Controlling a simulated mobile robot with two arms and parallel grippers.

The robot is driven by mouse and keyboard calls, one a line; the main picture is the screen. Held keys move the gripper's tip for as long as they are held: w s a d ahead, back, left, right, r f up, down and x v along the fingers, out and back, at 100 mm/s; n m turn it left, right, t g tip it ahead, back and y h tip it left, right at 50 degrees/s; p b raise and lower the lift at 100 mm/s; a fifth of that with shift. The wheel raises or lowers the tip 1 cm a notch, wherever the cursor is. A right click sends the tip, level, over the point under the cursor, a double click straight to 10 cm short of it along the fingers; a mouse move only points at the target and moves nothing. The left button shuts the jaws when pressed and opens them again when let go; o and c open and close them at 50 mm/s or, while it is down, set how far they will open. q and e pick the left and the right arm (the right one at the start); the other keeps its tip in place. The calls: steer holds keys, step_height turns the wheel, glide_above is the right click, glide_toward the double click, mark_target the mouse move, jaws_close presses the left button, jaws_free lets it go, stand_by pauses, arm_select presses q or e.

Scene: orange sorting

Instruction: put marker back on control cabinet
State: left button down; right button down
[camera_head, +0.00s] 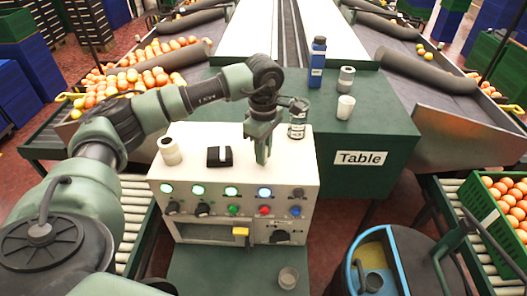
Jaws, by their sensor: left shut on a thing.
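The control cabinet (205,178) is a cream box with lit buttons, knobs and a yellow tab on its sloped front. My left gripper (262,160) points down over the right part of the cabinet's top. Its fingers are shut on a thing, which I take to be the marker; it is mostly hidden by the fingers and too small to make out. I cannot tell whether it touches the cabinet top. My right gripper is not in view.
On the cabinet top are a white roll (170,151), a black box (219,156) and a clear jar (298,118) close right of my gripper. A cup (288,278) sits below the cabinet.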

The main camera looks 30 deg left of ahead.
arm_select(q)
steer(key=shift+f+b, duration=0.5)
steer(key=shift+f, duration=0.1)
stand_by(0.3)
steer(key=c, duration=1.2)
jaws_free()
steer(key=shift+c, duration=0.2)
steer(key=o, duration=0.4)
steer(key=shift+r+p, duration=2.4)
steer(key=shift+r, duration=1.7)
